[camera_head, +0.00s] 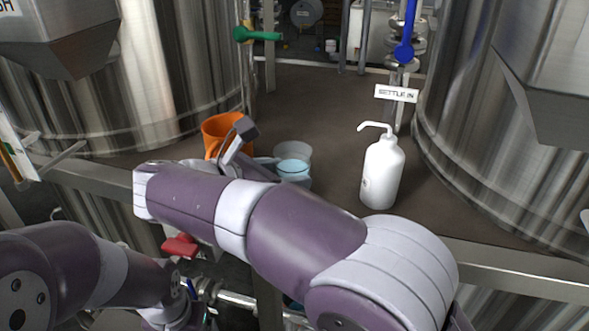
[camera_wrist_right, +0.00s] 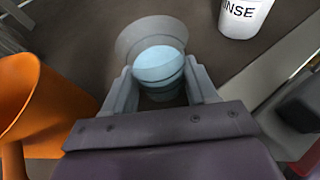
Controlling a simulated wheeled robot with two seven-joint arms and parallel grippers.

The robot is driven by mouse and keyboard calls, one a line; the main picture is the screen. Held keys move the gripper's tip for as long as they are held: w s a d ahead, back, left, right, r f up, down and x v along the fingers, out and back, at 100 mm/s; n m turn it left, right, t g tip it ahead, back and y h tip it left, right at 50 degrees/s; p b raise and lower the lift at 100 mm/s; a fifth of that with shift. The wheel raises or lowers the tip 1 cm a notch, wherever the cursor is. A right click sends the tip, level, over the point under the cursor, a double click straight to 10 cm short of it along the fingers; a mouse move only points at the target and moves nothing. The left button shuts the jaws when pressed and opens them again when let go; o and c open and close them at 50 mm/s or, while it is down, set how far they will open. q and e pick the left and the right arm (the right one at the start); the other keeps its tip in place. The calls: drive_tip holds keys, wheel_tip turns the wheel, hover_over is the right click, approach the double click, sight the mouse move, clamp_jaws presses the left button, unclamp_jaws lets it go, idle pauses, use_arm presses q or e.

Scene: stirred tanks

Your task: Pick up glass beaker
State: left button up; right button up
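The glass beaker (camera_head: 293,169), clear with pale blue liquid, is upright on the brown deck, with its lower left side partly hidden by my right arm. In the right wrist view the beaker (camera_wrist_right: 158,62) is between the two grey fingers of my right gripper (camera_wrist_right: 161,88), one finger on each side. The fingers are very close to the glass. I cannot tell whether they touch it. In the head view my right arm hides most of this gripper. My left arm shows at the lower left, but its gripper is not visible.
An orange jug (camera_head: 222,130) stands just left of the beaker, close to my right wrist. A white rinse bottle (camera_head: 381,172) stands to the right. Large steel tanks flank the deck. The deck behind the beaker is clear.

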drive_tip(key=shift+c, duration=0.7)
wheel_tip(320, 180, up, 10)
drive_tip(key=p, duration=0.2)
drive_tip(key=shift+f, duration=0.2)
drive_tip(key=shift+r, duration=0.25)
drive_tip(key=shift+c, duration=0.7)
